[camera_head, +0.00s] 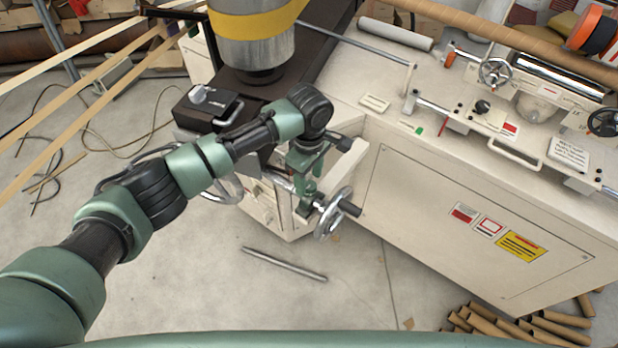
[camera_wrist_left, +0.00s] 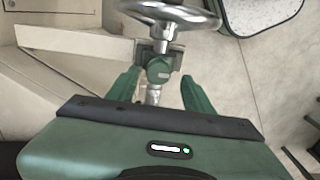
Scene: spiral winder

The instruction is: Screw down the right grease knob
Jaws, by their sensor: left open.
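In the left wrist view, a small round green part (camera_wrist_left: 160,69) sits on a bracket below a silver handwheel (camera_wrist_left: 168,14), with a short metal stem under it. It looks like the grease knob, but I cannot tell for sure. My left gripper (camera_wrist_left: 159,78) is open, with one finger on each side of this part and visible gaps to both. In the head view my left gripper (camera_head: 308,186) points down beside the handwheel (camera_head: 333,214) at the machine's front corner. The knob is hard to make out there. My right gripper is not in view.
The cream machine cabinet (camera_head: 430,195) fills the right side. A black box (camera_head: 208,106) and a large metal cylinder (camera_head: 253,45) stand behind my left arm. A metal rod (camera_head: 284,264) and cardboard tubes (camera_head: 515,325) lie on the otherwise open floor in front.

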